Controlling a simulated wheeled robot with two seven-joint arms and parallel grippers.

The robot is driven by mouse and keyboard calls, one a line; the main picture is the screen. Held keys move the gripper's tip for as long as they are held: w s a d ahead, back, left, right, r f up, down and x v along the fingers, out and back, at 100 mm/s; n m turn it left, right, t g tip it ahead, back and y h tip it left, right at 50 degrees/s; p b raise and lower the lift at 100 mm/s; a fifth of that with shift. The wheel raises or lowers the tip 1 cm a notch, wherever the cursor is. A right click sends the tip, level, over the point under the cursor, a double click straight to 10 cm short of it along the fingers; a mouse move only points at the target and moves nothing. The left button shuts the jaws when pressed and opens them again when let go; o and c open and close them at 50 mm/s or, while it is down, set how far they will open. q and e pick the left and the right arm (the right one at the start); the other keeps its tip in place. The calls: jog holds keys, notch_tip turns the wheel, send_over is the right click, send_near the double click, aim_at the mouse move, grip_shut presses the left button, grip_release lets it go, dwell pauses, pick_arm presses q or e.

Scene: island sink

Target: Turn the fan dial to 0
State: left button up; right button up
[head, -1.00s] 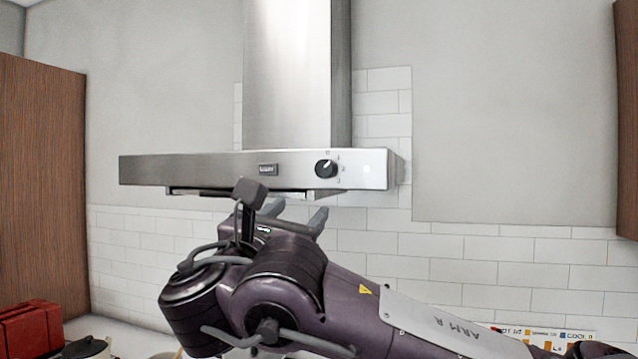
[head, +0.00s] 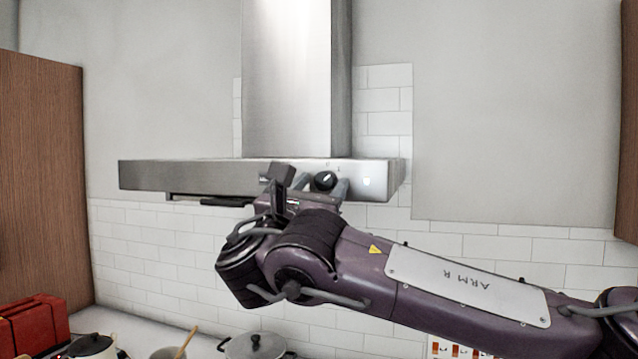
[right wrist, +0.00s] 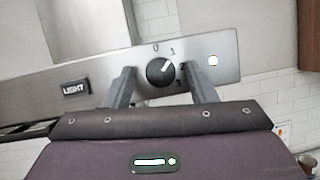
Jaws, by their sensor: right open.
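The black fan dial (head: 325,181) is on the front of the steel range hood (head: 190,175). In the right wrist view the dial (right wrist: 160,71) has marks 0, 1, 2 and 3 around it, and its white pointer line aims up and right, toward the 1. My right gripper (head: 322,188) is open, with one finger to each side of the dial and slightly below it. In the right wrist view its fingers (right wrist: 163,88) stand apart around the lower part of the dial; I cannot tell whether they touch it. My left gripper is out of view.
A LIGHT button (right wrist: 75,87) is left of the dial, and a small lit white square (head: 367,182) is right of it. The tiled wall stands behind.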

jog(key=shift+c, duration=0.4)
jog(key=c, duration=0.9)
jog(key=shift+f+n+b, duration=0.15)
jog(key=shift+n+b, duration=0.35)
jog(key=shift+b, duration=0.2)
jog(key=n+y+b, duration=0.1)
jog(key=n, duration=0.1)
jog(key=n+t+y+b, duration=0.1)
jog(key=n+b, duration=0.1)
jog(key=shift+s+d+y, duration=0.1)
jog(key=shift+d+y, duration=0.05)
jog(key=shift+y, duration=0.15)
jog(key=n+y+b, duration=0.1)
jog(key=n+y, duration=0.1)
jog(key=n, duration=0.1)
jog(key=shift+d+n+b, duration=0.1)
jog(key=shift+n+b, duration=0.25)
jog(key=shift+n, duration=0.05)
jog(key=shift+r+n+y, duration=0.15)
jog(key=shift+n+y, duration=0.45)
jog(key=shift+n, duration=0.45)
jog(key=shift+r+n+y, duration=0.1)
jog(key=shift+n+y, duration=0.5)
jog(key=shift+n, duration=0.45)
jog(key=shift+d, duration=0.1)
jog(key=o, duration=1)
